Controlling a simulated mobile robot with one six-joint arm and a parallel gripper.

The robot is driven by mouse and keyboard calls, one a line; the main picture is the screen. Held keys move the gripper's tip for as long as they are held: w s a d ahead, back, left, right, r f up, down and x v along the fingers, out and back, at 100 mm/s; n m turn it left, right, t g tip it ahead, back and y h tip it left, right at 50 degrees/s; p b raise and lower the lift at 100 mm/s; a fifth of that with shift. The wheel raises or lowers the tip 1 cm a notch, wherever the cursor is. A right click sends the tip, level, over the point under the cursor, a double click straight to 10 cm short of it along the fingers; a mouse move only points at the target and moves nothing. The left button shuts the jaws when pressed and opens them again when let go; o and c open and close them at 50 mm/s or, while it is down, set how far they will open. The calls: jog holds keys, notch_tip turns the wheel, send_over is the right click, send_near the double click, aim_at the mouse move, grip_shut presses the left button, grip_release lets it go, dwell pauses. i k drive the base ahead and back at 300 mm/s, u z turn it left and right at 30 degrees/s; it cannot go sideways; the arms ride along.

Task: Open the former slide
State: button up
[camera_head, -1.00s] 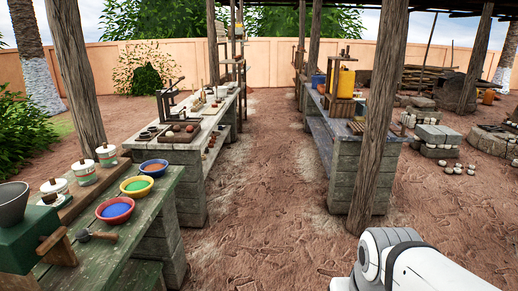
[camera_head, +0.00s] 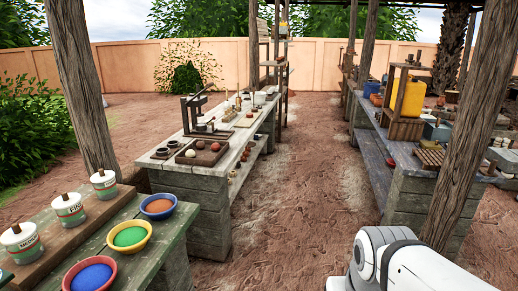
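I cannot make out the former slide for certain in the head view. A dark frame-like device (camera_head: 197,112) stands on the left middle workbench (camera_head: 185,176), and I cannot tell whether it holds a slide. A wooden stand (camera_head: 405,100) with a yellow container (camera_head: 411,98) is on the right bench. Part of my white arm (camera_head: 415,262) shows at the lower right. My gripper is out of view.
A green bench (camera_head: 130,262) at the near left holds labelled jars (camera_head: 69,210) and bowls of coloured powder (camera_head: 131,236). A wooden post (camera_head: 468,130) stands at the right. The dirt aisle (camera_head: 310,190) between the benches is clear.

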aim_at(203, 130)
jog(key=u, duration=0.2)
jog(key=i, duration=1.6)
jog(key=u, duration=0.4)
jog(key=i, duration=2.25)
jog(key=u, duration=0.2)
